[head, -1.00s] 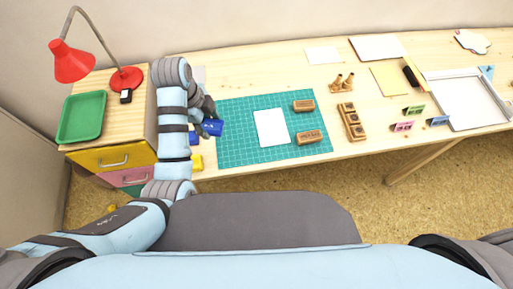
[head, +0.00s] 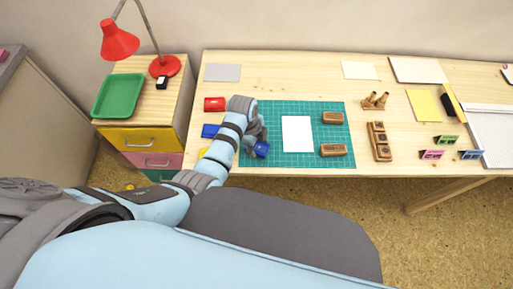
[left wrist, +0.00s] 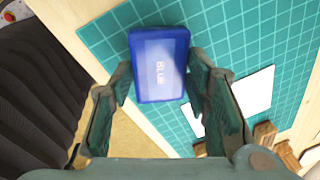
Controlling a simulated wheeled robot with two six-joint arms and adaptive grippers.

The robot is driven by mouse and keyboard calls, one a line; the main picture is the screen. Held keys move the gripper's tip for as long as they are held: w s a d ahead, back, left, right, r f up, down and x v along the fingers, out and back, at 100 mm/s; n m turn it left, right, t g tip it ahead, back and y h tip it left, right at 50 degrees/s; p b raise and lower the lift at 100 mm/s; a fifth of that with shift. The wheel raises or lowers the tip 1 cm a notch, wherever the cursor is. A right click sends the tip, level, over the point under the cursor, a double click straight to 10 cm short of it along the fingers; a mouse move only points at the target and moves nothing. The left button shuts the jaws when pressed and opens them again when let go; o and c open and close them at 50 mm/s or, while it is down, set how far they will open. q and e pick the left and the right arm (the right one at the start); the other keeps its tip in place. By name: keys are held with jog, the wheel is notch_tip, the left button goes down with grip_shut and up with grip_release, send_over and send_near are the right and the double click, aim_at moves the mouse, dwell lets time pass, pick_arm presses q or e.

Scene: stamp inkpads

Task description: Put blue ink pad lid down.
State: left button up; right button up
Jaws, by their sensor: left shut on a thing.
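The blue ink pad lid (head: 262,150) is between the fingers of my left gripper (head: 256,145), over the lower left part of the green cutting mat (head: 275,110). I cannot tell whether the lid touches the mat. A blue ink pad (head: 210,131) stands on the table to the left of the mat, partly behind my forearm. My right gripper is not in view.
A red ink pad (head: 214,104) and a partly hidden yellow one (head: 207,153) are left of the mat. White paper (head: 297,134) and two wooden stamps (head: 332,118) (head: 333,150) lie on the mat. A stamp holder (head: 379,141) stands to the right.

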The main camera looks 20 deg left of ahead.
pick_arm(q)
jog(key=shift+f, duration=0.95)
jog(key=shift+w, duration=0.1)
jog(key=shift+f, duration=0.15)
jog(key=o, duration=0.8)
jog(key=shift+o, duration=0.2)
notch_tip(320, 180, up, 12)
jog(key=s+a+p, duration=0.1)
jog(key=p, duration=0.3)
jog(key=shift+s+a, duration=0.25)
jog(key=shift+s, duration=0.05)
